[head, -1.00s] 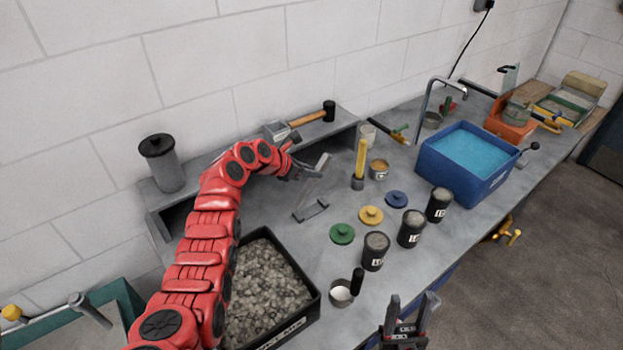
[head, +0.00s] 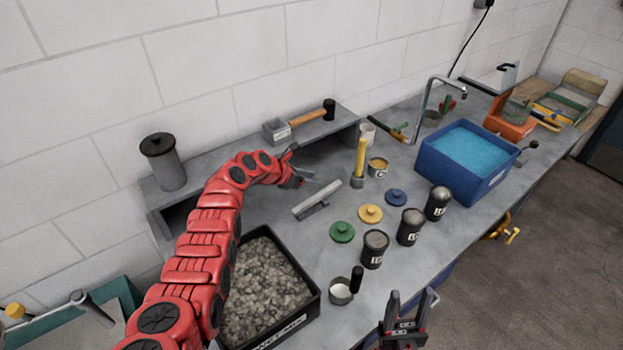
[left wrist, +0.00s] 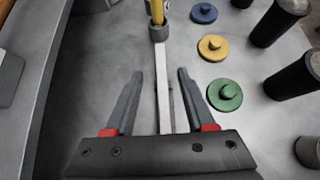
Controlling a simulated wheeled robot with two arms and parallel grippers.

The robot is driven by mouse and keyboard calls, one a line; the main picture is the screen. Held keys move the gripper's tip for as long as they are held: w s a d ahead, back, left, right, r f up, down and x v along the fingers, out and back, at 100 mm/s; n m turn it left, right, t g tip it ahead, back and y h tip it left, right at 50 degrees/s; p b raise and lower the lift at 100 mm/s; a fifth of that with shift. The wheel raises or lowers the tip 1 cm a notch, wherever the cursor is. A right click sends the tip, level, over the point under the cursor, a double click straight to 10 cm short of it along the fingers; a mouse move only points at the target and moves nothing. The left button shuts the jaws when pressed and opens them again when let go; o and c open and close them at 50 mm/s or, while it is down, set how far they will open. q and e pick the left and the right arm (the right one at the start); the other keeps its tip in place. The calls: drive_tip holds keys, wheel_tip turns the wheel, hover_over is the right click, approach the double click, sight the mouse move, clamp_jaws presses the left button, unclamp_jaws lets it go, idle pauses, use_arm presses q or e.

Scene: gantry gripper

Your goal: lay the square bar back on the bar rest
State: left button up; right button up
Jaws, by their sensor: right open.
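The square bar (head: 325,195), pale grey, lies along the bar rest (head: 316,209) on the bench in the head view. The rest is a low grey piece, mostly hidden under the bar. My left gripper (head: 306,168) is just behind the bar, toward the wall. In the left wrist view the bar (left wrist: 163,88) runs between the spread fingers of my left gripper (left wrist: 160,72), with a gap on both sides. It is open and holds nothing. My right gripper (head: 409,302) is open and empty at the bottom of the head view, in front of the bench.
A yellow-handled tool (head: 360,160) stands close beyond the bar's far end. Green (head: 342,232), yellow (head: 370,214) and blue (head: 396,197) lids lie to its right, near several black pots. A gravel tray (head: 312,300) is nearer. A raised shelf (head: 345,125) holds a hammer.

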use_arm(q)
drive_tip(key=shift+r, duration=0.15)
drive_tip(key=shift+s+a+r, duration=0.1)
drive_tip(key=shift+s+a, duration=0.05)
drive_tip(key=b+v, duration=0.1)
drive_tip(key=v, duration=1)
drive_tip(key=shift+a+r+b, duration=0.15)
drive_tip(key=shift+r+b, duration=0.1)
drive_tip(key=shift+b, duration=0.15)
